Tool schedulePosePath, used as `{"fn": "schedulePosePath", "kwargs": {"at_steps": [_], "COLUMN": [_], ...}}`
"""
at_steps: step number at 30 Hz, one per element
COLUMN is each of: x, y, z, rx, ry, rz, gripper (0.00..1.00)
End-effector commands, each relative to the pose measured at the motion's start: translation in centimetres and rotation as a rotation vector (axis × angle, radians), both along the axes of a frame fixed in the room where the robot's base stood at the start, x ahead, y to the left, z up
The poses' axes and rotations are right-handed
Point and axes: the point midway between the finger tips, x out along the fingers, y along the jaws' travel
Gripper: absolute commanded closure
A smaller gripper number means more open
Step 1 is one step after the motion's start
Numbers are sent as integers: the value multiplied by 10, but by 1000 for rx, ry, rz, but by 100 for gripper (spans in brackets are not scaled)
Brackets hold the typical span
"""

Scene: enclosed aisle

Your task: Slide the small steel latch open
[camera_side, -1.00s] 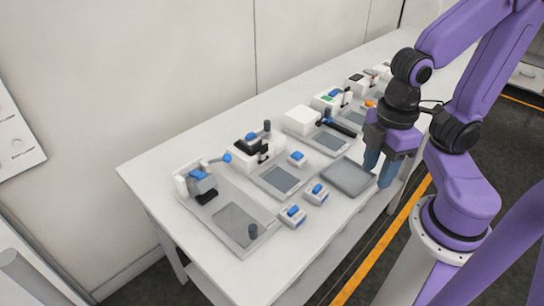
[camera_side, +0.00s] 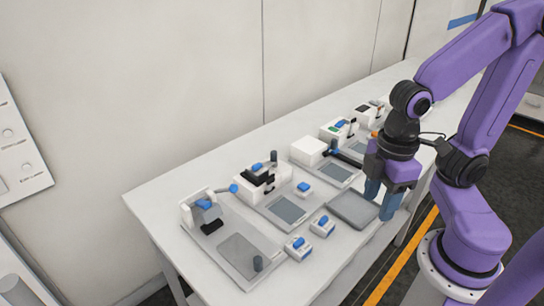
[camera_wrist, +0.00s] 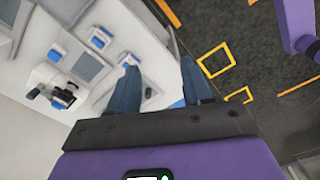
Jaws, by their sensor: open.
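My gripper (camera_side: 381,203) has blue fingers and points down at the front edge of the white table, just right of a grey tray. In the wrist view its two fingers (camera_wrist: 158,68) stand apart with nothing between them. I cannot pick out a small steel latch for certain. Several fixtures stand on grey plates: one with a blue-knobbed lever (camera_side: 208,208) at the near end, a white block with black and blue parts (camera_side: 262,178) behind it, and more toward the far end. The wrist view shows a white and black fixture (camera_wrist: 52,88) at left, apart from my fingers.
The grey tray (camera_side: 353,210) lies beside my gripper. Small white blocks with blue tops (camera_side: 323,226) sit near the table's front edge. A wall runs behind the table (camera_side: 150,197); dark floor lies in front.

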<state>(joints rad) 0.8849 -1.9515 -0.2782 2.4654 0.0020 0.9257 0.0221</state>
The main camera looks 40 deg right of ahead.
Motion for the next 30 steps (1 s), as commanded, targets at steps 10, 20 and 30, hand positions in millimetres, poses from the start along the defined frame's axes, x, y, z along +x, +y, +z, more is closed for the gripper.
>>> {"fn": "schedulePosePath", "kwargs": {"at_steps": [10,20,30], "x": [115,246,359], "y": [35,16,-63], "z": [28,40,35], "rx": [-3,-6,-6], "ry": [9,19,28], "rz": [-501,-1025,-1554], "gripper": [50,50,50]}}
